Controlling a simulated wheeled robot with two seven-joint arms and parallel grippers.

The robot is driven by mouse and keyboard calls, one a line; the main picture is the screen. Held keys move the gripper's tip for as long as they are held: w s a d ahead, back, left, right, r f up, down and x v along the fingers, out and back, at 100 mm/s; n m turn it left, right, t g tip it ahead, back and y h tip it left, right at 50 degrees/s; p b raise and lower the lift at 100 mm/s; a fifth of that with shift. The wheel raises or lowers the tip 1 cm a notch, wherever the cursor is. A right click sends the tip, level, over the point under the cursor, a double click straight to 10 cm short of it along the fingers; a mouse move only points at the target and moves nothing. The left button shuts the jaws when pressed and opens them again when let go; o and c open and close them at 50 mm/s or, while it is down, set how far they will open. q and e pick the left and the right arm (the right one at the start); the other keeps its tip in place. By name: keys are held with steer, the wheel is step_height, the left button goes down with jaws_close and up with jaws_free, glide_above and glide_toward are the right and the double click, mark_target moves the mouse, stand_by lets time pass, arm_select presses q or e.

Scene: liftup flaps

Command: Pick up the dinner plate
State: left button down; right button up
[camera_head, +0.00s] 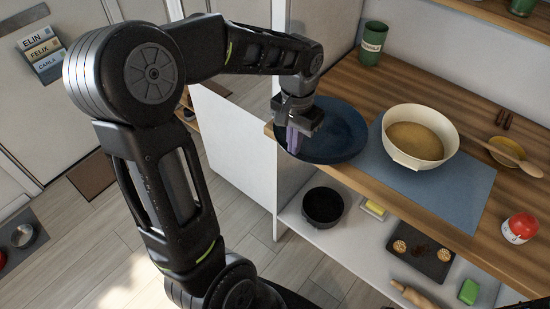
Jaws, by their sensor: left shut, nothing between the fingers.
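The dinner plate (338,134) is dark blue and round. It lies at the left end of the wooden counter, next to a blue mat. My left gripper (292,146) points down at the plate's left edge, with its purplish fingers shut and nothing between them. The fingers overlap the plate's left rim in the picture; I cannot tell whether they touch it. The gripper and wrist hide part of the plate's left side. My right gripper is not in view.
A cream bowl (417,136) of brown contents stands on the blue mat (462,193), right of the plate. A green canister (372,43) stands behind. A red-and-white jar (519,228) and a wooden spoon (516,158) are further right. A lower shelf holds a black pot (323,206).

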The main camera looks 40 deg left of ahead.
arm_select(q)
steer(key=s+b, duration=0.2)
steer(key=s, duration=1)
steer(key=shift+r, duration=0.15)
steer(key=c, duration=2.1)
jaws_free()
steer(key=shift+s+d+b, duration=0.1)
steer(key=shift+b, duration=0.2)
